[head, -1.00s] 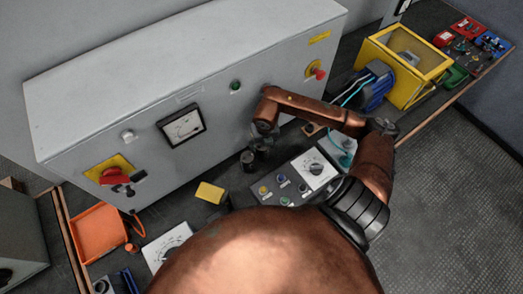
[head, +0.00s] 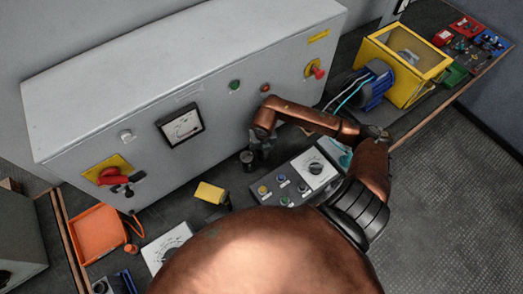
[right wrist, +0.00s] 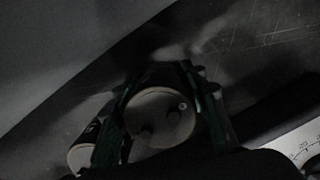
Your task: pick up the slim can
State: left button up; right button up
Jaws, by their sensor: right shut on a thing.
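My right gripper (head: 264,148) points down at the bench in front of the grey cabinet. In the right wrist view its two fingers (right wrist: 160,110) are shut on a round can, the slim can (right wrist: 165,122), with two small terminals on its pale top. The fingers sit on either side of it. A second can (right wrist: 82,156) stands close to the left of the fingers. In the head view this dark can (head: 247,160) stands just left of my gripper. The held can is mostly hidden there. My left gripper is not in view.
The grey cabinet (head: 215,100) rises right behind my gripper. A control box (head: 290,185) with a dial and buttons lies to the right, and a yellow block (head: 209,192) to the left. A blue motor (head: 375,88) and yellow guard (head: 425,55) stand farther right.

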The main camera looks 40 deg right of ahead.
jog(key=c, duration=0.5)
jog(key=shift+r, duration=0.1)
jog(key=shift+c, duration=0.2)
